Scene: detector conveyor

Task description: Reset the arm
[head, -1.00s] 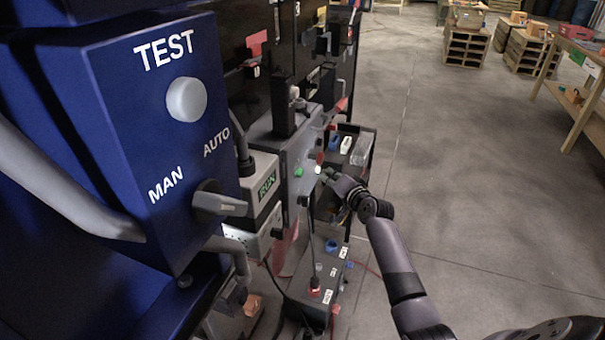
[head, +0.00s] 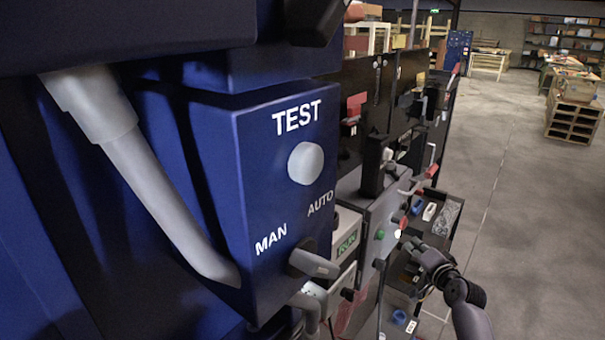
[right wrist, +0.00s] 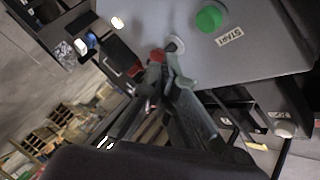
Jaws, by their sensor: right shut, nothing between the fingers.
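My right arm comes in from the lower right in the head view, and its gripper (head: 408,243) is beside the grey control box (head: 376,212). In the right wrist view the gripper (right wrist: 163,62) is shut and empty, with its fingertips close to a pale round button (right wrist: 176,45) on the box face. I cannot tell if they touch it. A green button (right wrist: 209,17) labelled START is beside it. The green button also shows in the head view (head: 379,234). A red part (right wrist: 156,55) shows at the fingertips. My left gripper is not in view.
A blue TEST box (head: 262,200) with a white button (head: 306,163) and a MAN/AUTO knob (head: 314,264) stands close on the left. A dark tray (head: 432,213) with small parts is behind the gripper. The concrete floor (head: 530,220) at right is open.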

